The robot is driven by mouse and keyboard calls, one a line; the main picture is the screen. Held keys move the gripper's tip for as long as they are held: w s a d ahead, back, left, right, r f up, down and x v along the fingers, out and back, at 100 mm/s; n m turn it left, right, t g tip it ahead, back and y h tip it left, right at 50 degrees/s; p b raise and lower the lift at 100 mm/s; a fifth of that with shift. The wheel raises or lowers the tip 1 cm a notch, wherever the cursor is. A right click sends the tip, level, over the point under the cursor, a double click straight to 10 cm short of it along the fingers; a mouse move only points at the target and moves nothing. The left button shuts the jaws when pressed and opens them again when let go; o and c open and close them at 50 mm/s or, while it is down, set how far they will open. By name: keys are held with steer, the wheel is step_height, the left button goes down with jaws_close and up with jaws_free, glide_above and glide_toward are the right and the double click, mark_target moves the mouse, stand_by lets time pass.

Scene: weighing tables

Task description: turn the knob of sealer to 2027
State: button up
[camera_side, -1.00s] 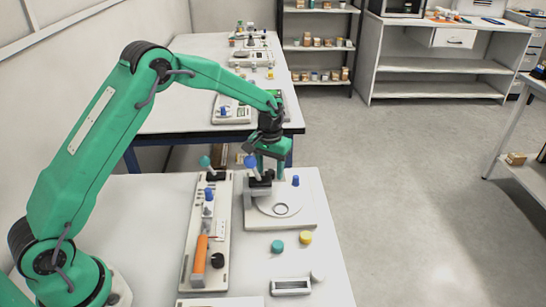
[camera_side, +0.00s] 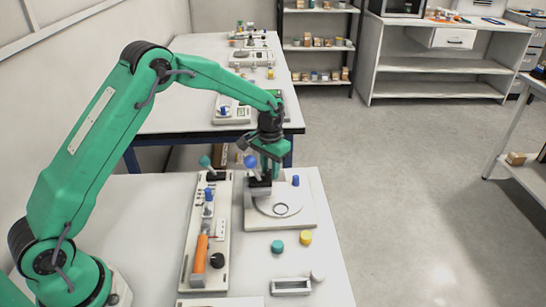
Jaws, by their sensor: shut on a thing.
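My gripper (camera_side: 266,175) points down at the back of a white device (camera_side: 305,216) with a round plate, at the middle right of the near table. I take this device for the sealer, but no label is readable. My gripper is shut on a small knob at the device's black block (camera_side: 258,190). The fingers hide most of the knob, and its setting cannot be read. A lever with a blue ball (camera_side: 250,161) rises just left of the fingers. A blue peg (camera_side: 295,181) stands on the device to their right.
Left of it lies a long white board (camera_side: 190,262) with an orange handle (camera_side: 201,256), a black knob (camera_side: 217,260) and a teal ball lever (camera_side: 205,161). Green (camera_side: 277,246) and yellow (camera_side: 306,237) caps and a small tray (camera_side: 290,286) lie in front.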

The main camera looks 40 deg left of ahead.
mark_target(270, 172)
steer(key=o, duration=1)
steer(key=shift+r, duration=0.1)
steer(key=shift+r, duration=3.95)
steer(key=shift+r, duration=0.1)
